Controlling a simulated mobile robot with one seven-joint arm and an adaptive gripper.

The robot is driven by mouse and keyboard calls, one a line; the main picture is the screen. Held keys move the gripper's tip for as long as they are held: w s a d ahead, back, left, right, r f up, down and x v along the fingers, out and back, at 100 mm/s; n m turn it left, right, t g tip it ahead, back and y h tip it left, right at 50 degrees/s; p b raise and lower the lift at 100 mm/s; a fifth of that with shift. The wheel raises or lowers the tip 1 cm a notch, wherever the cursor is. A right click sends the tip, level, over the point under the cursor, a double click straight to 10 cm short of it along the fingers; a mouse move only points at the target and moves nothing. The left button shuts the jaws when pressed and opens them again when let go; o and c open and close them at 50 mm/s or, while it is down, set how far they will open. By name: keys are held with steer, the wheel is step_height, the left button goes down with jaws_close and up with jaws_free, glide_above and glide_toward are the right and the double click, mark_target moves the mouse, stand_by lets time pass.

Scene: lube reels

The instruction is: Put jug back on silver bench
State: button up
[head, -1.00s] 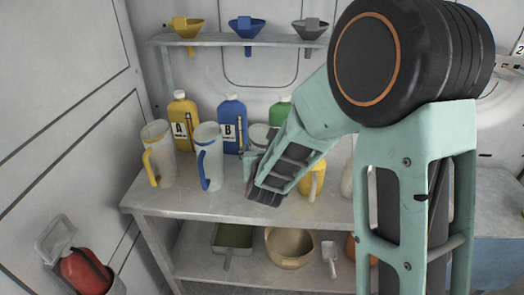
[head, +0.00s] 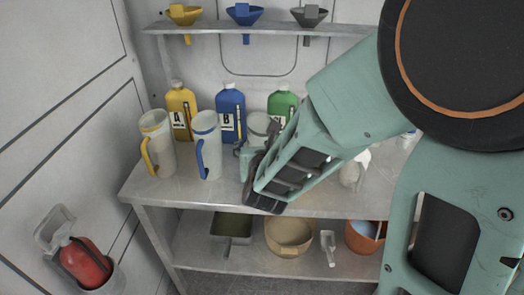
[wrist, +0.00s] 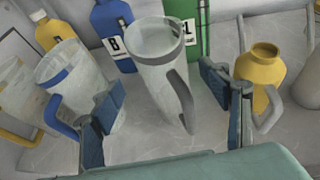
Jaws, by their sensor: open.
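A clear jug with a grey handle (wrist: 165,75) stands upright on the silver bench (head: 160,190) and is seen between my fingers in the wrist view. In the head view, only its upper part (head: 259,124) shows behind my gripper. My gripper (wrist: 166,102) is open, with one finger on each side of the jug and apparent gaps to it; contact cannot be told. In the head view, my gripper (head: 258,153) is over the bench, partly covering the jug. A blue-handled jug (head: 206,146) and a yellow-handled jug (head: 156,143) stand to the left.
Bottles in yellow (head: 182,110), blue (head: 231,112) and green (head: 281,103) stand behind the jugs. A yellow can (wrist: 258,78) is close beside my right finger. Funnels sit on the upper shelf (head: 215,28); a tan bowl (head: 289,236) is on the lower shelf.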

steer(key=shift+b+v, duration=0.55)
steer(key=shift+v, duration=1.75)
